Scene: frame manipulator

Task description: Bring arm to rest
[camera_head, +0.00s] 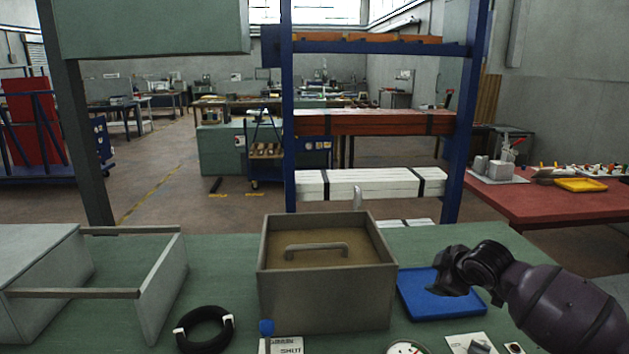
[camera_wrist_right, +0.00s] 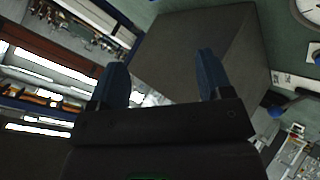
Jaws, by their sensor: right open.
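My right arm (camera_head: 565,305) comes in from the right edge of the head view, over the green table. My right gripper (camera_head: 445,275) is to the right of the grey box and in front of or above the blue tray, apart from the box as far as I can tell. In the right wrist view my right gripper (camera_wrist_right: 160,78) shows two blue fingers spread wide with nothing between them. The grey box (camera_head: 325,305) stands upright at the middle of the table, with a handle on its brown inset top; its side fills the upper middle of the wrist view (camera_wrist_right: 205,45). My left gripper is out of view.
A blue tray (camera_head: 420,300) lies right of the box. A black ring (camera_head: 205,330) and an open drawer-like frame (camera_head: 160,290) are at the left. A dial (camera_head: 407,348) and a blue-topped item (camera_head: 266,328) are near the front. A blue rack post (camera_head: 468,120) rises behind the table.

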